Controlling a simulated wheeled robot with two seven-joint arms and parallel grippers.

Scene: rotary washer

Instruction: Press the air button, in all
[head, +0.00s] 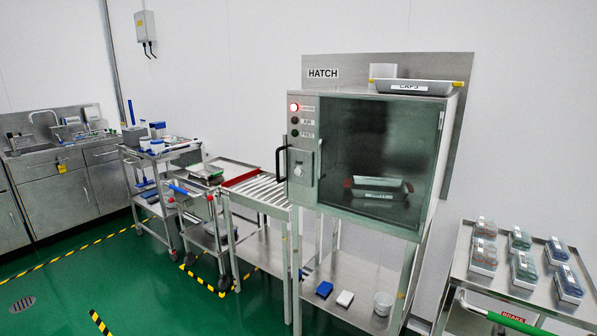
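A steel cabinet marked HATCH (323,73) stands against the wall, with a dark glass door (380,135). On the panel left of the door, a round button or lamp glows red (294,107) at the top. Below it is a dark round one (295,121) whose small label appears to read AIR, and a lower dark one (295,133) with a label too small to read surely. Neither dark one is lit. Through the glass a tray (377,190) shows inside. The door looks shut. Neither of my grippers is in view.
A black handle (281,163) sticks out at the cabinet's left. A roller table (258,190) adjoins that side. A cart with several boxes (510,292) stands at the right, carts and a sink counter (55,150) at the left. Green floor is open at front left.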

